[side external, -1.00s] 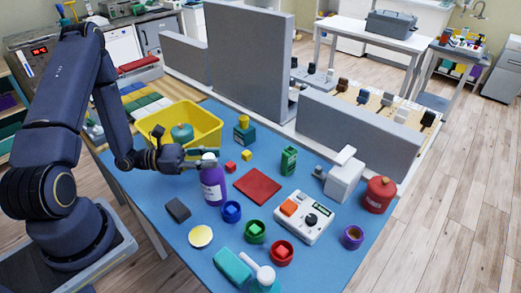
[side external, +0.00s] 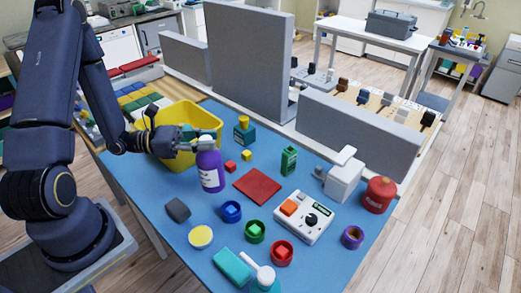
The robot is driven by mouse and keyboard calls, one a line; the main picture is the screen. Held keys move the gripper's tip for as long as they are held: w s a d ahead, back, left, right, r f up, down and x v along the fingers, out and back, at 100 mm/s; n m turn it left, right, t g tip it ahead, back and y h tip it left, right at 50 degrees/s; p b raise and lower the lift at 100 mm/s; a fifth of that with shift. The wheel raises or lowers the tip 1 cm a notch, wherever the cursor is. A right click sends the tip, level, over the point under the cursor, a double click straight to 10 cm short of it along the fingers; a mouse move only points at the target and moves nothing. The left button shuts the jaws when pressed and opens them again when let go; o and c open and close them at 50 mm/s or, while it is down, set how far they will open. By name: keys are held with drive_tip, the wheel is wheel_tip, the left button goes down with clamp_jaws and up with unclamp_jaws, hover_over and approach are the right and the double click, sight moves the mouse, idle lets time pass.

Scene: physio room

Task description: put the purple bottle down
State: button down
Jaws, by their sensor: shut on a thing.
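The purple bottle (side external: 210,172) has a white label and a pale cap. It is close to upright, in front of the yellow bin (side external: 208,118). My gripper (side external: 204,144) reaches in from the left and is shut on the bottle near its top. The fingertips are small and partly merge with the cap in this view. I cannot tell for sure whether the bottle's base touches the blue table top (side external: 180,245) or hangs just above it.
A red flat square (side external: 257,186) lies right of the bottle, with small red (side external: 230,166) and yellow (side external: 246,155) cubes behind. A dark block (side external: 177,209) and a blue ring (side external: 231,211) are in front. Grey panels (side external: 250,60) stand along the back. Clear blue surface lies between.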

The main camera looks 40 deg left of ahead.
wheel_tip(320, 180, up, 4)
drive_tip(key=shift+w+a+f, duration=0.1)
drive_tip(key=shift+f, duration=0.05)
drive_tip(key=shift+w+a, duration=0.2)
drive_tip(key=w+r, duration=0.4)
drive_tip(key=w, duration=1.2)
drive_tip(key=w+f, duration=1.3)
drive_tip(key=shift+w+a, duration=0.2)
drive_tip(key=shift+w, duration=0.05)
drive_tip(key=shift+f, duration=0.2)
